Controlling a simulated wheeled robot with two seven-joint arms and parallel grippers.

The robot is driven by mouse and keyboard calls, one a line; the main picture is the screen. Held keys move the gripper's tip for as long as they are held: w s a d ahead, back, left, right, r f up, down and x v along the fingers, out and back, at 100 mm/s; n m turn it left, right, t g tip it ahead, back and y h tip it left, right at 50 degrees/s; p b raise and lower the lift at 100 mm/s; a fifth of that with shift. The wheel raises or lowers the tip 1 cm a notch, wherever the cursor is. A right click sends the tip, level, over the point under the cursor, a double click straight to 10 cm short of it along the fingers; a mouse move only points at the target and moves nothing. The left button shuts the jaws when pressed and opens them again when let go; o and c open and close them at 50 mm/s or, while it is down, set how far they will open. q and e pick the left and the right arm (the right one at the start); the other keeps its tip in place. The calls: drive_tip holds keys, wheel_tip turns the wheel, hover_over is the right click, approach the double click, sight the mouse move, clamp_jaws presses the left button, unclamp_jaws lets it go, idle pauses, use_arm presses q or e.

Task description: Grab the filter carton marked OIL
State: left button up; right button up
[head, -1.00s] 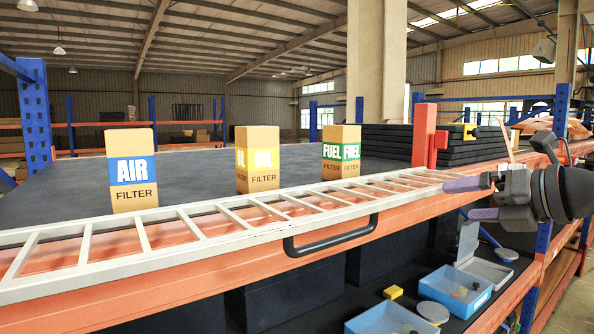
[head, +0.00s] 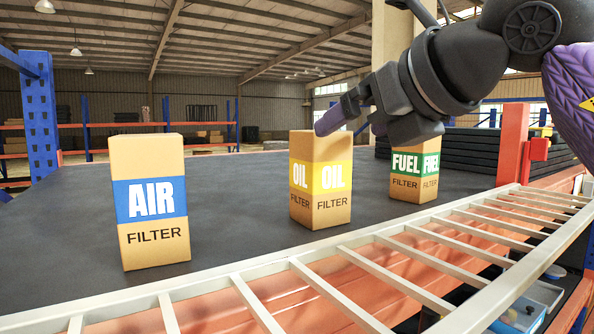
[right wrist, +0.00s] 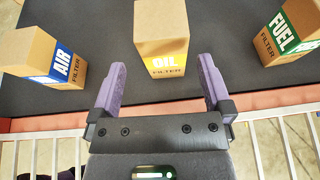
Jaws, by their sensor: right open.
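The OIL filter carton (head: 320,190) is a brown box with a yellow band, upright on the dark shelf top between the AIR and FUEL cartons. It also shows in the right wrist view (right wrist: 161,35), just beyond the fingertips. My right gripper (head: 345,112) reaches in from the right near the top of the OIL carton. In the right wrist view my right gripper (right wrist: 160,75) is open, with its purple fingers spread to either side of the carton's near face. Nothing is between them. My left gripper is not in view.
The AIR carton (head: 150,205) with a blue band stands to the left. The FUEL carton (head: 413,174) with a green band stands to the right. A white ladder-like rail (head: 290,262) runs along the shelf's front. A red post (head: 512,145) stands at right.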

sight(334, 138)
drive_tip(key=p+x, duration=0.2)
drive_tip(key=x, duration=0.1)
drive_tip(key=shift+w+a, duration=0.1)
drive_tip(key=shift+w, duration=0.05)
drive_tip(key=p+x, duration=0.4)
drive_tip(key=x, duration=0.1)
drive_tip(key=shift+r, duration=0.1)
drive_tip(key=shift+w+f, duration=0.2)
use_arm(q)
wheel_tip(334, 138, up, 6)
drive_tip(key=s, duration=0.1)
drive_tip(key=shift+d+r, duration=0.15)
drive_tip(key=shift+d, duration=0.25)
use_arm(e)
drive_tip(key=shift+s, duration=0.1)
drive_tip(key=c, duration=1.2)
